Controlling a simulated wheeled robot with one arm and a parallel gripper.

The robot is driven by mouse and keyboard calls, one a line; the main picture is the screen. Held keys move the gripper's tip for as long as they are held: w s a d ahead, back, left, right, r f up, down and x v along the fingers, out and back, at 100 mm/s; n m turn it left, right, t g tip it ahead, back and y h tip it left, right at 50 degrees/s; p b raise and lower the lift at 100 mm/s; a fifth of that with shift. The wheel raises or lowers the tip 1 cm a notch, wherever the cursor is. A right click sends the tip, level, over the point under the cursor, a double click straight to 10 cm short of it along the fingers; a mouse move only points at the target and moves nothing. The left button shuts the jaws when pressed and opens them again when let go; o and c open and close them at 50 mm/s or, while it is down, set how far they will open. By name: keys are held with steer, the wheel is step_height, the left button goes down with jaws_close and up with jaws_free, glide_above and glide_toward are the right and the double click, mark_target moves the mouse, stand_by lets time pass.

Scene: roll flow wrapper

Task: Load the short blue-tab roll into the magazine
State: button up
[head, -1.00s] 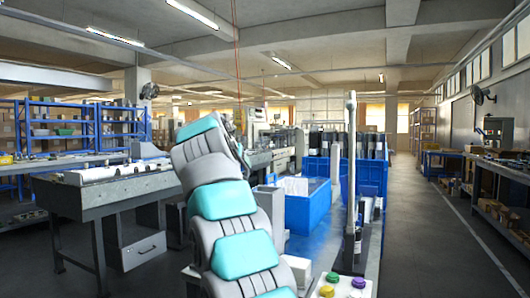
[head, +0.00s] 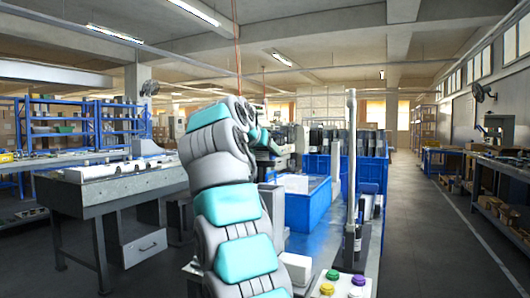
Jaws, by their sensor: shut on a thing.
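My arm rises through the middle of the head view and bends over at the top. Its far end, with a teal pad and dark parts, reaches away toward the machinery behind. I cannot make out my gripper's jaws, or anything in them, beyond the arm. I cannot identify the short blue-tab roll. The magazine cannot be told apart from the equipment around it.
A blue bin (head: 300,211) stands right of my arm, with dark upright items behind it. A grey upright post (head: 351,150) rises near coloured buttons (head: 345,277). A grey bench (head: 110,190) is at left. The right aisle floor (head: 425,235) is clear.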

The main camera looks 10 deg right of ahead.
mark_target(262, 166)
steer(key=shift+f+b, duration=2.3)
steer(key=shift+f, duration=0.05)
steer(key=shift+s+f+b, duration=0.15)
steer(key=shift+f+b, duration=1.6)
steer(key=shift+b, duration=0.1)
steer(key=o, duration=1.5)
steer(key=shift+o, duration=0.2)
steer(key=shift+s+a, duration=0.1)
steer(key=v, duration=0.7)
steer(key=shift+s+a+r+b, duration=0.2)
steer(key=shift+s+b, duration=0.05)
steer(key=shift+b, duration=0.05)
steer(key=shift+a, duration=0.1)
